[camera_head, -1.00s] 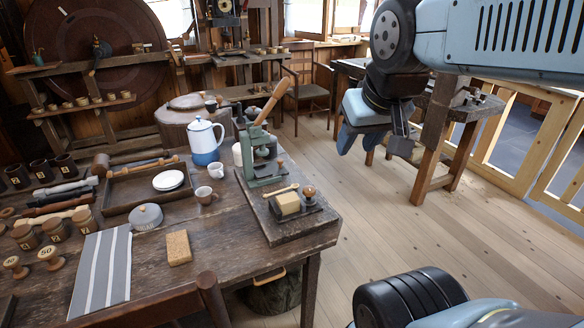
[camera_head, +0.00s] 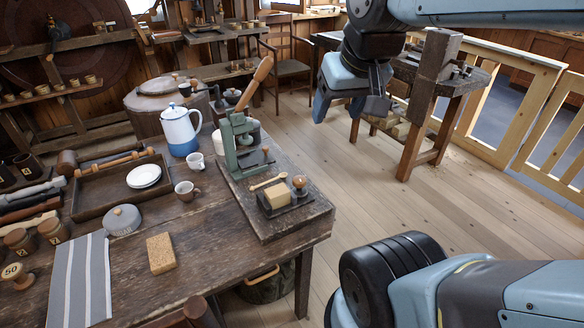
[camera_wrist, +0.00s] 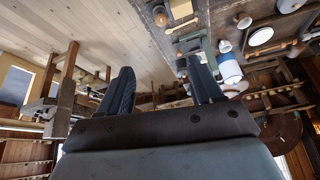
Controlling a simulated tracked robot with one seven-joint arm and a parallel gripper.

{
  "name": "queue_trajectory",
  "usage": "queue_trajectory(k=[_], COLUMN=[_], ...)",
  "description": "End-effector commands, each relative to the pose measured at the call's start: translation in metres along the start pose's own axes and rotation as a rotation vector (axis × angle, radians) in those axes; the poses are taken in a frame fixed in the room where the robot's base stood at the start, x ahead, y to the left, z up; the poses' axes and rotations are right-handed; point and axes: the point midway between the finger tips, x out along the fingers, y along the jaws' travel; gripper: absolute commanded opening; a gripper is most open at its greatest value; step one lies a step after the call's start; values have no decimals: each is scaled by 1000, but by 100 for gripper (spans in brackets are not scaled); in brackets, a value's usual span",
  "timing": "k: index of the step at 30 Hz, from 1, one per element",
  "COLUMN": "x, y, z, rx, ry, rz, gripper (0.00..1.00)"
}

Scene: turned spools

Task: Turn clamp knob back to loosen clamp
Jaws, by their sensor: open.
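A green metal press (camera_head: 240,145) with a long wooden lever (camera_head: 254,84) stands on a dark board (camera_head: 255,215) at the table's right end. In front of it, a pale block (camera_head: 277,197) sits on a dark metal fixture. A round brown wooden knob (camera_head: 299,182) stands upright at that fixture; I take it for the clamp knob, but the clamp's details are too small to read. My gripper (camera_head: 348,102) is open and empty, over the floor behind and right of the table, well apart from the knob. Its two fingers also show spread in the wrist view (camera_wrist: 163,88).
A blue and white jug (camera_head: 181,130), a tray (camera_head: 85,205), mugs, a cork-coloured block (camera_head: 160,253) and a striped cloth (camera_head: 78,280) occupy the table (camera_head: 215,265). A small workbench (camera_head: 450,85) and a wooden railing (camera_head: 545,115) stand at right. The floor between is clear.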

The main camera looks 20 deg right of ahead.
Motion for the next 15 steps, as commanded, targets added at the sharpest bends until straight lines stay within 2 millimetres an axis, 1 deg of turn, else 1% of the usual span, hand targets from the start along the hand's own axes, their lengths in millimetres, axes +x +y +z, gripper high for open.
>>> queue_trajectory(k=[3, 8, 15], x=[10, 26, 55], y=[4, 5, 9], z=[-11, -29, -54], rx=[45, 127, 253], ry=[-51, -130, -250], rz=[-11, -25, -36], gripper=[68, 68, 68])
